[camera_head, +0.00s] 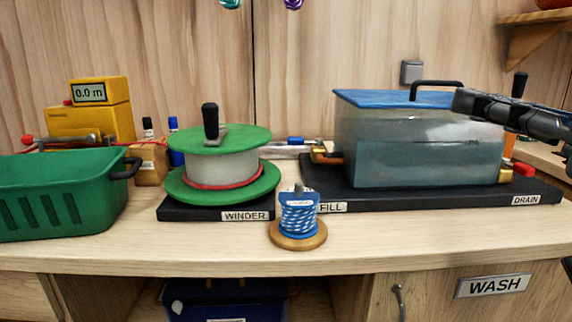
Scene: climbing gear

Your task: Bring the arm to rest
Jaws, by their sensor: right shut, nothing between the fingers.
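My right gripper (470,104) reaches in from the right edge, dark and pointing left. Its fingers are shut with nothing between them. In the picture it overlaps the upper right part of the wash tank (420,145), a clear box of bluish water with a blue lid (375,97) and a black handle. I cannot tell whether the gripper touches the tank or only hangs in front of it. My left gripper is not in view.
A green basket (60,195) stands at the left. The green winder (220,184) with a black knob is left of the tank. A spool of blue-white cord (298,214) stands near the front edge. A yellow meter (90,122) is behind. The counter front (420,232) is clear.

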